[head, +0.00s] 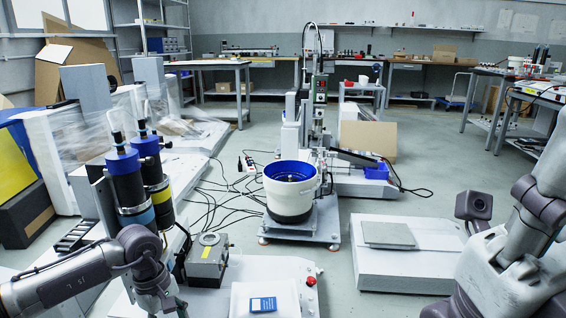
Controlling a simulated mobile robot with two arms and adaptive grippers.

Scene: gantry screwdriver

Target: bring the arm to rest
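My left arm (85,284) comes in from the lower left. Its wrist end (160,292) points down at the bottom edge, in front of the white bench with the two dark cylinders. The fingers there are too small and cut off to tell whether they are open or shut. My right arm (520,240) stands folded at the right edge, over the floor right of the low white platform. Its gripper fingers are not visible. I see nothing held by either arm.
A gantry screwdriver station (318,110) with a blue-rimmed white bowl feeder (291,192) stands mid-floor. A low white platform (408,268) carries a grey plate (388,233). A small blue device (263,304) lies front centre. Cables cross the floor; free floor lies right of the station.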

